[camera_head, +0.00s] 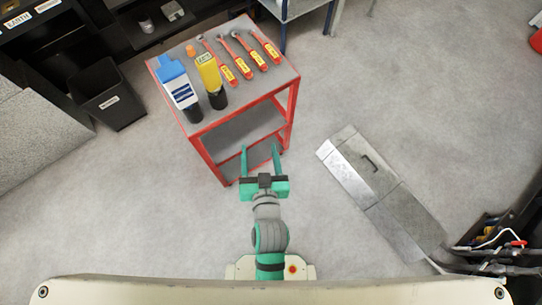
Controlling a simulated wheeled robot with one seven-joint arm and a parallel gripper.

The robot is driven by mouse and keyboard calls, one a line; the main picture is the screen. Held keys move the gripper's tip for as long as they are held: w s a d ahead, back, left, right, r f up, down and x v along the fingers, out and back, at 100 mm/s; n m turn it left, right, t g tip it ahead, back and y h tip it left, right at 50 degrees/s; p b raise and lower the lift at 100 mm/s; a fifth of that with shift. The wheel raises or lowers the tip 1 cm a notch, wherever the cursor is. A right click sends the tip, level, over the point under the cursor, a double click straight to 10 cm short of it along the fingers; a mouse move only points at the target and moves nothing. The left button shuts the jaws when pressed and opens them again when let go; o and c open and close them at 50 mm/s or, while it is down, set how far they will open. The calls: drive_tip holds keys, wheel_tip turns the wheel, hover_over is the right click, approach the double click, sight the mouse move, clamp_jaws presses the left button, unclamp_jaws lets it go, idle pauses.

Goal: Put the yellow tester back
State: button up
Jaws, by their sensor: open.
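The yellow tester (208,73) has a yellow body with a small label, an orange top and a black lower end. It lies on the grey top of the red cart (258,85), between a blue-and-white device and several wrenches. My gripper (261,146) is open and empty. It points toward the cart and shows in front of the cart's lower part, well apart from the tester. The place where the tester belongs cannot be told from this view.
The blue-and-white device (178,84) lies close left of the tester, and wrenches with yellow-labelled red handles (243,68) lie to its right. A black bin (108,95) stands left of the cart. A metal floor cover (370,175) lies at right. Dark shelving (75,38) stands at upper left.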

drive_tip(key=s+d+r+h, duration=0.1)
drive_tip(key=s, duration=0.8)
drive_tip(key=s+d+t+h, duration=0.1)
drive_tip(key=s+d, duration=0.1)
drive_tip(key=s, duration=0.8)
drive_tip(key=shift+d+r, duration=0.25)
drive_tip(key=shift+r, duration=0.1)
drive_tip(key=c, duration=0.7)
drive_tip(key=shift+d, duration=0.1)
